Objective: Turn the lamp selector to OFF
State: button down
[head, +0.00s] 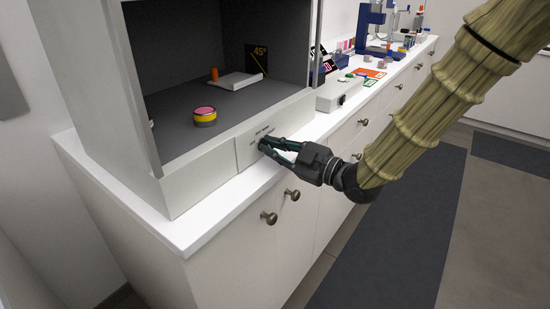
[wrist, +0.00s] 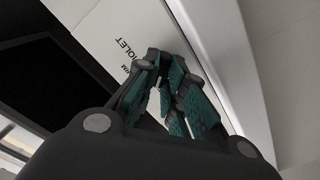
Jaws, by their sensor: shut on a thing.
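A pale control panel (head: 246,153) with small dark lettering is on the front lower edge of the grey viewing booth. In the wrist view, lettering reading roughly "VIOLET" and "ARM" (wrist: 128,58) shows beside the fingertips. My gripper (head: 264,147) reaches in from the right, its fingertips at the panel. In the wrist view my gripper (wrist: 162,60) has its teal-padded fingers closed together on the lamp selector. The fingers hide the selector almost wholly, so which setting it points to cannot be told.
Inside the dark booth are a yellow-banded jar with a pink top (head: 205,116), a white slab (head: 237,81) and a small orange cylinder (head: 214,74). A white box (head: 340,93) stands right of the booth on the white counter (head: 205,220). Knobbed drawers lie below; the floor is clear.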

jog(key=shift+n+b, duration=1.85)
jog(key=shift+n, duration=0.25)
jog(key=c, duration=1.5)
grip_release()
jog(key=shift+s+d, duration=0.1)
jog(key=v, duration=1.1)
jog(key=shift+s+d, duration=0.2)
jog(key=shift+d, duration=0.15)
